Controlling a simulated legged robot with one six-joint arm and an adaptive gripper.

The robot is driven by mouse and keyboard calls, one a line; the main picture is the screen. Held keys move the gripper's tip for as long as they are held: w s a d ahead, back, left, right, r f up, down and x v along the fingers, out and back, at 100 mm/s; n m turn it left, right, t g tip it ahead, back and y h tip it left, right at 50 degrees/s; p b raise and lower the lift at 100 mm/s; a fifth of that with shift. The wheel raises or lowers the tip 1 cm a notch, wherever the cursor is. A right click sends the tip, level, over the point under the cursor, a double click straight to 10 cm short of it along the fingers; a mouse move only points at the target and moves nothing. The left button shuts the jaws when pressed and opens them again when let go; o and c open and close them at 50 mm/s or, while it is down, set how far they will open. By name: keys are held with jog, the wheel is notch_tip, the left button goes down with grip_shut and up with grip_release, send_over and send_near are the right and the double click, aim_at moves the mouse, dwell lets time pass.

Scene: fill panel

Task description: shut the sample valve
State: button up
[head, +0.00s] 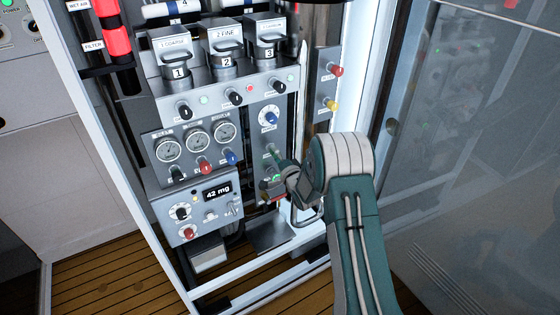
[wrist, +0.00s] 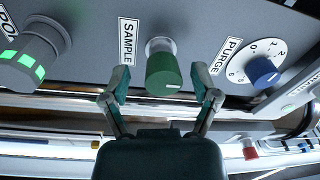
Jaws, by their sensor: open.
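The sample valve is a green knob (wrist: 163,72) with a pale mark on its end face, beside the upright SAMPLE label (wrist: 128,41) in the wrist view. My gripper (wrist: 161,82) is open, with one finger on each side of the knob. A gap shows between each finger and the knob in this view. In the head view my gripper (head: 275,186) is at the right side of the instrument panel. There the arm and gripper cover part of the panel, and I cannot clearly make out the sample knob.
In the wrist view a blue PURGE knob (wrist: 263,73) on a numbered dial is to the right, and a grey knob with green lit segments (wrist: 30,62) is to the left. In the head view a pale frame post (head: 371,85) and glass door (head: 475,180) stand right of the panel.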

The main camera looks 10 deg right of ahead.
jog(key=v, duration=1.1)
jog(key=shift+s, duration=0.35)
jog(key=shift+d+f, duration=0.1)
jog(key=s+r+n+g+h, duration=0.3)
jog(key=s+r, duration=0.1)
jog(key=r, duration=0.4)
jog(key=s+r+n+g+h, duration=0.2)
jog(key=s+r+n+g, duration=0.15)
jog(key=r, duration=0.45)
jog(key=s+a+r+n+g, duration=0.1)
jog(key=s+r+n+g, duration=0.1)
jog(key=s, duration=1.1)
jog(key=s+a+r+n+g, duration=0.2)
jog(key=s+n+g, duration=0.1)
jog(key=s, duration=1.1)
jog(key=shift+s+a+r+n+g, duration=0.2)
jog(key=shift+s+n+g, duration=0.15)
jog(key=shift+g, duration=0.1)
